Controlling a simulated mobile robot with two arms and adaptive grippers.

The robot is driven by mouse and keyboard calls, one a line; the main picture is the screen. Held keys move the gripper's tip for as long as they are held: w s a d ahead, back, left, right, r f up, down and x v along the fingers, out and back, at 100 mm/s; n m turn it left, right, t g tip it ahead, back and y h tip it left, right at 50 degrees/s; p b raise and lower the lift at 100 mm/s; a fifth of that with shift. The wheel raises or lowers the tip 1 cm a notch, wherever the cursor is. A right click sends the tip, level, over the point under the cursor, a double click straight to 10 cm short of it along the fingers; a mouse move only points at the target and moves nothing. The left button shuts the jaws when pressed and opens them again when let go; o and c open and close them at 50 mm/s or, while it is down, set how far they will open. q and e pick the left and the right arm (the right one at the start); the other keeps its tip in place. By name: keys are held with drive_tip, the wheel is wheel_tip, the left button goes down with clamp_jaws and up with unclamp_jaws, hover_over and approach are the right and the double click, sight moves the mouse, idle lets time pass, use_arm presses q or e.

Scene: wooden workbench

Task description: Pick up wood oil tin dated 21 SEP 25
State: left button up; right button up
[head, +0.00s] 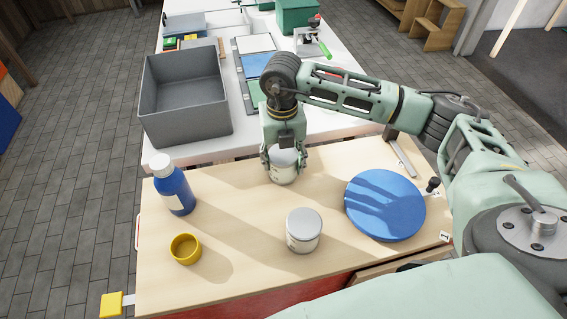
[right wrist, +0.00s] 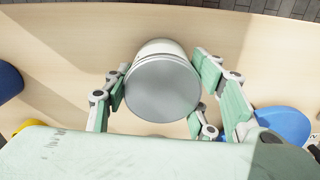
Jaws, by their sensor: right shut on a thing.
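My right gripper (head: 280,155) reaches down over the workbench and is shut on a white tin with a grey lid (head: 283,172). In the right wrist view the tin (right wrist: 161,88) sits between the green finger pads, its round lid facing the camera. Whether its base touches the bench is hard to tell. A second white tin with a grey lid (head: 304,230) stands upright on the bench, nearer to me and apart from the gripper. Its label is partly visible, but no date can be read on either tin. My left gripper is out of view.
A blue bottle with a white cap (head: 173,187) and a yellow cup (head: 185,249) stand at the left. A blue round disc (head: 385,206) lies at the right. A grey bin (head: 187,129) stands behind on a white table. The bench's front middle has free room.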

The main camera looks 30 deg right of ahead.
drive_tip(key=c, duration=0.3)
drive_tip(key=shift+r, duration=0.1)
drive_tip(key=shift+c, duration=0.2)
